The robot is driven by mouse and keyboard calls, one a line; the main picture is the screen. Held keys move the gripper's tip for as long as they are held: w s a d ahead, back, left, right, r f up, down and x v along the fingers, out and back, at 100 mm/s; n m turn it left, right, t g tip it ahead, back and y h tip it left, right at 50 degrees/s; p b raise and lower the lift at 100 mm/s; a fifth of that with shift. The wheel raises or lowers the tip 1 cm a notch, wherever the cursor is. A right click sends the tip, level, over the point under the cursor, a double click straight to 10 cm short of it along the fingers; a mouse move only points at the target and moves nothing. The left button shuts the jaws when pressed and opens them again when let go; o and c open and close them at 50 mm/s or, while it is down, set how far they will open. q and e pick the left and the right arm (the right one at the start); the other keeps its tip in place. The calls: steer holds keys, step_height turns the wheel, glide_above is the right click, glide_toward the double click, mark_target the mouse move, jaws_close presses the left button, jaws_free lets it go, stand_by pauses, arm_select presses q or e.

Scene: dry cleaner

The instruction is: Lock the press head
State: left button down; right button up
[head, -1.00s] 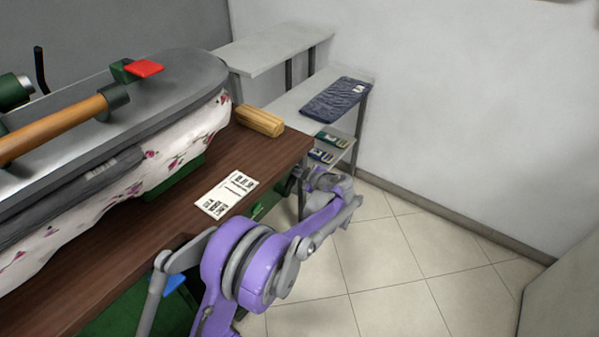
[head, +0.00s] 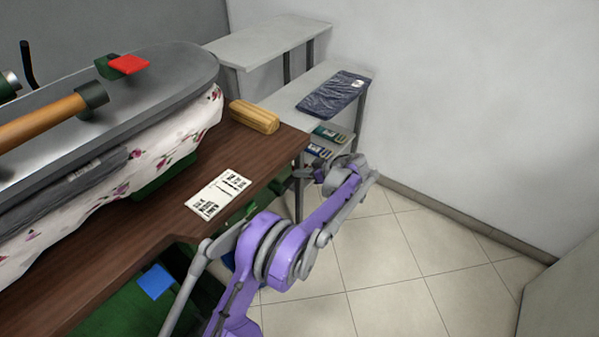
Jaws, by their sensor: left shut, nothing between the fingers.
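The grey press head (head: 150,85) is at the upper left. It lies down over a white flowered cloth (head: 190,138) on the press. A wooden bar handle (head: 40,122) runs along its top. A red tab (head: 129,65) on a green block sits near its far end. A blue pad (head: 155,281) shows below, in front of the green machine base. My left gripper (head: 303,174) is shut and empty beyond the table's right edge, well apart from the press head; it is small and partly hidden by its purple arm. My right gripper is out of view.
The brown table (head: 100,252) carries a wooden brush-like block (head: 254,116) and a printed card (head: 218,194). Grey shelves (head: 268,42) with a folded dark cloth (head: 333,94) stand behind. Tiled floor (head: 400,265) is free on the right.

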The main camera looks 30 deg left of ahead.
arm_select(q)
steer(key=shift+w+f+m+g+b, duration=0.15)
steer(key=shift+f+m+g+b, duration=0.45)
steer(key=shift+f, duration=0.85)
steer(key=shift+w+f+m+g+b, duration=0.15)
steer(key=shift+f+m+g+b, duration=0.25)
steer(key=shift+f+g+b, duration=0.75)
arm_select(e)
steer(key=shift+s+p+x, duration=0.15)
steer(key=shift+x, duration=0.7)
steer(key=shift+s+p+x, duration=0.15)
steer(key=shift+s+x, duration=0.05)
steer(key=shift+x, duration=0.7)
arm_select(q)
steer(key=shift+d+f+t, duration=0.1)
steer(key=shift+f+t, duration=0.3)
steer(key=shift+t, duration=0.05)
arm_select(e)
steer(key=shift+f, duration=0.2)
